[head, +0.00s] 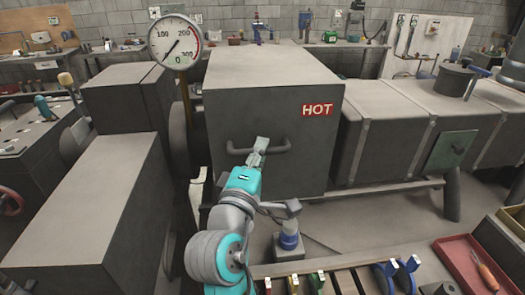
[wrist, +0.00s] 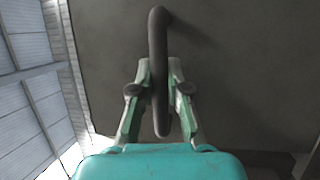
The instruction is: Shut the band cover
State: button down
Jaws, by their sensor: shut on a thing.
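A large dark grey box-shaped cover (head: 240,115), apparently the band cover, stands in the middle of the head view with a red HOT label (head: 317,110) on its front. A dark bar handle (head: 281,147) runs across that front. My gripper (head: 259,151) is shut on the handle near its middle. In the wrist view the handle (wrist: 158,45) stands between the two fingers of my gripper (wrist: 160,92), with the cover's flat face (wrist: 235,75) behind. The cover's hinge and far side are hidden, and I cannot tell whether it is fully down.
A round dial gauge (head: 175,42) stands close at the cover's left. Strapped grey casing (head: 395,130) with a greenish plate (head: 450,150) extends right. A red tray (head: 455,255) and several coloured clamps line the near right edge. Grey blocks (head: 85,205) fill the left.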

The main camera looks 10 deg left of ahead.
jog(key=c, duration=1.1)
grip_release()
jog(key=shift+a, duration=0.35)
jog(key=shift+c, duration=0.2)
jog(key=d+v, duration=0.1)
jog(key=v, duration=1.1)
jog(key=shift+a, duration=0.35)
jog(key=shift+s, duration=0.15)
